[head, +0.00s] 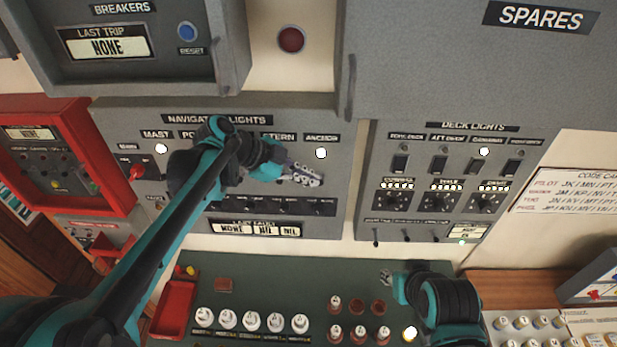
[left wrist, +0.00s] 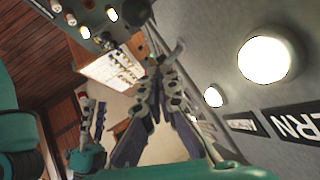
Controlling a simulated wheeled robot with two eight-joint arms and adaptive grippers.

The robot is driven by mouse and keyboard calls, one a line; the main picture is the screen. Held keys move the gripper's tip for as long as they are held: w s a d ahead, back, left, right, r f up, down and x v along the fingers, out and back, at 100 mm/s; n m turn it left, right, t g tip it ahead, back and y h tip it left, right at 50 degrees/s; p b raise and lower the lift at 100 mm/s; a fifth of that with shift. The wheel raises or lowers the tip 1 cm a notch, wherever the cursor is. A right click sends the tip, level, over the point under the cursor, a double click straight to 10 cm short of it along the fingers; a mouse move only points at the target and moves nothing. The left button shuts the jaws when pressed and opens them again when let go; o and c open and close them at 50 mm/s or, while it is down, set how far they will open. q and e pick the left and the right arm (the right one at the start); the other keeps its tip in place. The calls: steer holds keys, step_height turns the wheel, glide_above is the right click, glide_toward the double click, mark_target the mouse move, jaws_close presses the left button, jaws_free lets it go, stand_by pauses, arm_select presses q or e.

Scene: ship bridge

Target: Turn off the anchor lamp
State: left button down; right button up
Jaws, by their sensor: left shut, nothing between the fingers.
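The anchor lamp (head: 321,153) is lit white under its ANCHOR label (head: 322,138), at the right end of the navigation lights panel (head: 340,185). It also shows lit in the left wrist view (left wrist: 213,97), beside the larger-looking lit stern lamp (left wrist: 265,60). My left gripper (head: 308,177) is shut and empty, just below the anchor lamp in the head view. Its fingers and arm hide part of the panel, including the stern lamp. A row of small dark controls (head: 318,208) runs below the fingers. My right gripper (head: 386,277) is low over the console; its finger gap is unclear.
The deck lights panel (head: 460,150) stands to the right, with several switches and knobs. A raised grey cabinet (head: 440,70) juts out above. A green console (head: 265,280) below holds bulbs and a red tray (head: 172,308). A red box (head: 105,150) is at left.

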arm_select(q)
steer(key=shift+s+f+m+t+b, duration=0.45)
steer(key=shift+f+t+b, duration=0.2)
steer(key=shift+t+b, duration=0.35)
steer(key=f+t+b, duration=0.1)
steer(key=f+m+t+b, duration=0.1)
steer(key=b, duration=0.1)
steer(key=shift+s+m+h, duration=0.25)
steer(key=shift+h, duration=0.15)
stand_by(0.5)
steer(key=shift+r+p, duration=0.45)
steer(key=shift+r, duration=0.35)
